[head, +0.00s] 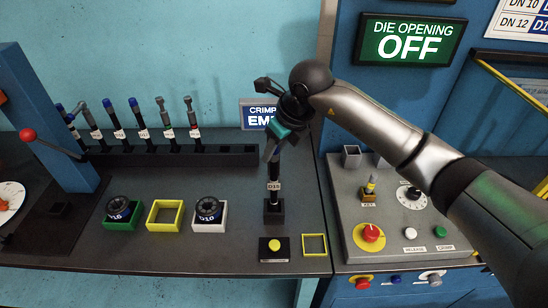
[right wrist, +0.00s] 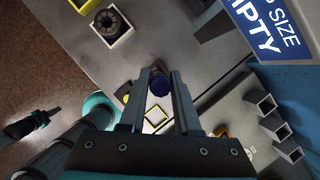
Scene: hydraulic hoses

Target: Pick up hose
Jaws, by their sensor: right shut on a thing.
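A short dark hose (head: 274,170) with a white tag stands upright in a small black holder (head: 274,212) at the right end of the bench. My right gripper (head: 275,147) comes down from above and is shut on the hose's upper end. In the right wrist view the hose's blue end (right wrist: 160,86) shows between the two fingers. The fingers hide part of the hose. What looks like my left gripper (right wrist: 30,124) shows at the left of the right wrist view, away from the bench. Its jaws are too small to read.
Several other hoses (head: 142,125) stand in a long black rack at the back. Green, yellow and white square trays (head: 165,229) lie in front, two holding dies. A yellow button box (head: 274,249) and a yellow-framed square (head: 314,245) are nearby. A control panel (head: 400,245) stands at right.

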